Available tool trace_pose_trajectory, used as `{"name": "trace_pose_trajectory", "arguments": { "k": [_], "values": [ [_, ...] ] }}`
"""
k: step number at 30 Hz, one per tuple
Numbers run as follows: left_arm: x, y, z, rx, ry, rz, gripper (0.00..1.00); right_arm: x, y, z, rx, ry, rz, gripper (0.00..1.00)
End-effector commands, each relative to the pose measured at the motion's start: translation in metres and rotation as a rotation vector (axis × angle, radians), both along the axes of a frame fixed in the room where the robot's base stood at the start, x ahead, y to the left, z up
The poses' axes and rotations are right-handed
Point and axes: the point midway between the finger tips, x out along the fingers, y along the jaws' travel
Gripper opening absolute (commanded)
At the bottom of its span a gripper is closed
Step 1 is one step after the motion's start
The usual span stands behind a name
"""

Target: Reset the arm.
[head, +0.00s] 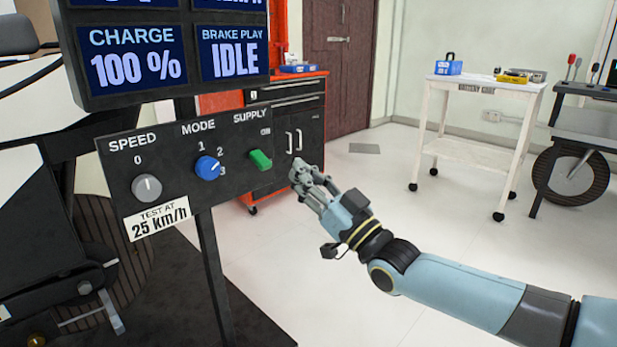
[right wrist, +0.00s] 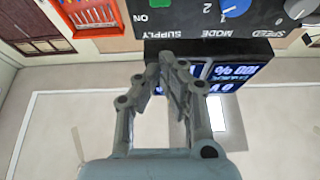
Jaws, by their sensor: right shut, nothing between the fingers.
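My right gripper (head: 309,180) is shut and empty, just right of the control panel (head: 130,165) in the head view. It points toward the panel and stands below and to the right of the green supply switch (head: 260,159). In the right wrist view the gripper's fingertips (right wrist: 167,62) are close together, with the green switch (right wrist: 155,20) upside down beyond them. The panel also has a blue mode knob (head: 207,168) and a grey speed knob (head: 147,188). My left gripper is not in view.
A display (head: 160,50) above the panel reads charge 100 % and brake play IDLE. A red and black tool cabinet (head: 300,105) stands behind. A white wheeled cart (head: 480,95) stands at the back right. The floor between is clear.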

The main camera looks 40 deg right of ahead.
Motion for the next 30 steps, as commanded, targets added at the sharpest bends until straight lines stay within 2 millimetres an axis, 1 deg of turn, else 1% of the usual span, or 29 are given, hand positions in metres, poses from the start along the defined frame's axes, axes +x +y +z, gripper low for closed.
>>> {"name": "trace_pose_trajectory", "arguments": {
  "k": [2, 6, 22, 24, 26, 27, 28, 29, 30],
  "values": [
    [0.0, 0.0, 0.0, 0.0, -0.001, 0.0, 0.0, -0.005, 0.0, -0.005, 0.0, 0.001, 0.0, 0.0],
    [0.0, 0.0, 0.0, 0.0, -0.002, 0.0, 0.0, -0.008, 0.0, -0.008, 0.001, -0.001, 0.0, 0.0],
    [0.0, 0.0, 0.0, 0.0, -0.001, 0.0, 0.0, -0.008, 0.0, -0.007, 0.001, -0.001, 0.0, 0.0],
    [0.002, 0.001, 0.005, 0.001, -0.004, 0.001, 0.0, -0.01, 0.0, -0.003, 0.002, 0.0, 0.0, 0.0],
    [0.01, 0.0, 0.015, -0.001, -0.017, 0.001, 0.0, -0.014, 0.002, 0.003, 0.016, 0.006, -0.005, 0.0],
    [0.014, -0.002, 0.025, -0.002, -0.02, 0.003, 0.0, -0.018, 0.002, -0.001, 0.031, 0.032, -0.019, 0.0],
    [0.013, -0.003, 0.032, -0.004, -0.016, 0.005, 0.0, -0.023, 0.001, -0.013, 0.04, 0.074, -0.035, 0.0],
    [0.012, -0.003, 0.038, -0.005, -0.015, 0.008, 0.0, -0.028, -0.001, -0.031, 0.044, 0.135, -0.052, 0.0],
    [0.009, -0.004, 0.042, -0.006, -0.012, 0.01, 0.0, -0.036, -0.002, -0.059, 0.044, 0.22, -0.073, 0.0]
  ]
}}
